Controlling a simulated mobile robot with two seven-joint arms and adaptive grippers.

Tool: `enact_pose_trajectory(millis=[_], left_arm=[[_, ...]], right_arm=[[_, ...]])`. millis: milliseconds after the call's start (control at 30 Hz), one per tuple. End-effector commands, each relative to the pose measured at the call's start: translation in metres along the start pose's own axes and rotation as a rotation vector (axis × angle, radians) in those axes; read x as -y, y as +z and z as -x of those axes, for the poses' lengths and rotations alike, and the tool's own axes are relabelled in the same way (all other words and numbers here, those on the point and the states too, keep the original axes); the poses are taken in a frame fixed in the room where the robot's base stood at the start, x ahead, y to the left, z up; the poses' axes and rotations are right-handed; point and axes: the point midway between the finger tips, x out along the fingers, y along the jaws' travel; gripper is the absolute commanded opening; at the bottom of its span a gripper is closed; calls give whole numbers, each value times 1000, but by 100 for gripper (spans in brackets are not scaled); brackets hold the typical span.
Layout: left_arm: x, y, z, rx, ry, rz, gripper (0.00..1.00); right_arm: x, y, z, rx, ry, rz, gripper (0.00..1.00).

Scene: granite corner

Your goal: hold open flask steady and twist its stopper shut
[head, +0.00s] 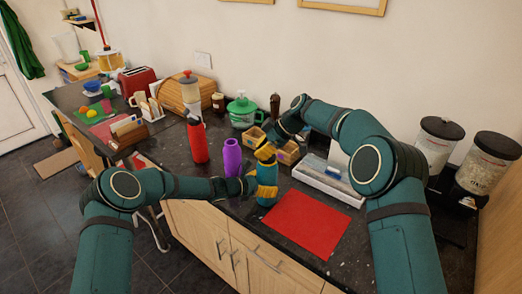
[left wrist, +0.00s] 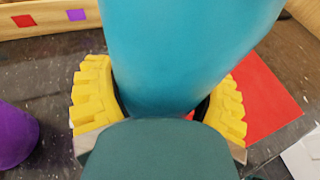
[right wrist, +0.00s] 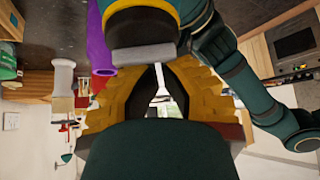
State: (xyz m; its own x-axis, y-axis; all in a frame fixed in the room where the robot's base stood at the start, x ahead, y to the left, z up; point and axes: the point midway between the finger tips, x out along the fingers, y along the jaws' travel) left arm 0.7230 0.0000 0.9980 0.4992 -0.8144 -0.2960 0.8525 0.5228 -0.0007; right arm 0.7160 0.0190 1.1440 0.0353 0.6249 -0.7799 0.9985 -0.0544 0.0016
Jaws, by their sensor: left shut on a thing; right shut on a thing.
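A teal flask (head: 267,173) stands upright near the counter's front edge in the head view. It fills the middle of the left wrist view (left wrist: 185,50). My left gripper (head: 266,190) is shut around its body, with yellow fingers on both sides. My right gripper (head: 265,152) is at the flask's top from above, its yellow fingers shut on the stopper. In the right wrist view the right fingers (right wrist: 157,85) show close up.
A red mat (head: 300,222) lies right of the flask. A purple bottle (head: 232,158) and a red bottle (head: 197,138) stand to the left. Small wooden boxes (head: 288,153) are just behind. A pale tray (head: 327,182) and dispensers (head: 437,145) are at the right.

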Motion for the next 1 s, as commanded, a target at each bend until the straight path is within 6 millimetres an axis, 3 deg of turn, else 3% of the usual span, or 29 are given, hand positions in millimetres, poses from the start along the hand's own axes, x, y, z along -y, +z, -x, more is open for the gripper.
enact_pose_trajectory(millis=[400,1000], left_arm=[[0,2,0,3,0,-1,30],[-1,2,0,3,2,0,30]], right_arm=[[5,4,1,-1,-195,245,0],[10,9,6,1,-204,254,0]])
